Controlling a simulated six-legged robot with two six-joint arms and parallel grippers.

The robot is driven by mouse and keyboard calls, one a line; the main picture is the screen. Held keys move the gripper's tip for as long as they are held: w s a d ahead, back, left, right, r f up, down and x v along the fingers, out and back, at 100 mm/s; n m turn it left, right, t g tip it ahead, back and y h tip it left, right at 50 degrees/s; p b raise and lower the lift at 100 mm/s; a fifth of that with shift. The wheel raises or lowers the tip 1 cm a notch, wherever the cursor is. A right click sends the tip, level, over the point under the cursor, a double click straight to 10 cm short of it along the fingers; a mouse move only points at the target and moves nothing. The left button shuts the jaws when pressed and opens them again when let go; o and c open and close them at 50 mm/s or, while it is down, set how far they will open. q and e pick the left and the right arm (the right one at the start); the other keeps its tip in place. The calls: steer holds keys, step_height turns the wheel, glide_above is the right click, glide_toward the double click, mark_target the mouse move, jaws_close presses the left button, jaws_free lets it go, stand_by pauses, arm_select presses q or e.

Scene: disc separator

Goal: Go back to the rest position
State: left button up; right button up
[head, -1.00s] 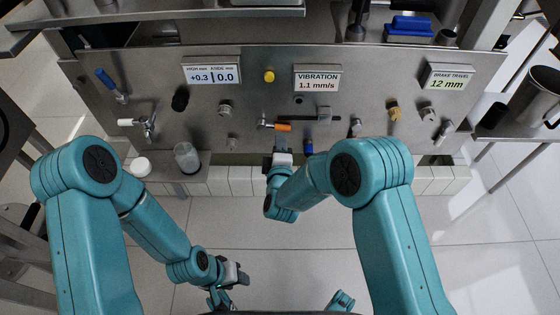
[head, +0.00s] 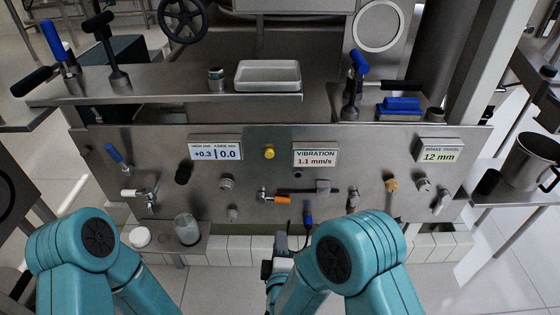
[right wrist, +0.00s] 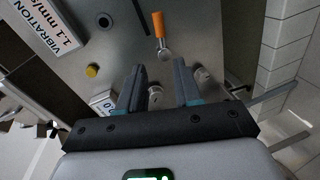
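My right gripper (head: 282,240) is in front of the lower middle of the steel panel (head: 370,160), below the orange-handled lever (head: 282,200). In the right wrist view the two fingers of my right gripper (right wrist: 158,84) are spread apart with nothing between them. The orange handle (right wrist: 159,25) shows beyond the fingertips, apart from them. In the head view the orange handle lies about level, pointing right. Both of my upper arms show at the bottom of the head view. My left gripper is below the picture edge and hidden.
The panel carries knobs, valves and displays, with a yellow button (head: 269,153). A clear cup (head: 187,230) and white lid (head: 140,237) stand at lower left. A shelf above holds a metal tray (head: 268,75). A steel jug (head: 530,160) stands at right.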

steer(key=s+d+f+m+g+h, duration=0.1)
steer(key=d+f+m+g, duration=0.3)
steer(key=d, duration=0.5)
steer(key=s+d+f+m+g+h, duration=0.1)
steer(key=d+f+m+h, duration=0.1)
steer(key=d+f, duration=0.5)
steer(key=s+a+f+m+g+y, duration=0.25)
steer(key=s+m+g, duration=0.3)
steer(key=s, duration=0.55)
steer(key=s+a+f+m+g+y, duration=0.25)
steer(key=s+m+g+y, duration=0.2)
steer(key=s+m, duration=0.4)
step_height(320, 180, up, 25)
steer(key=s+d+n+p, duration=0.1)
steer(key=p, duration=2.4)
steer(key=shift+s+f+h, duration=0.15)
steer(key=shift+s+h, duration=0.15)
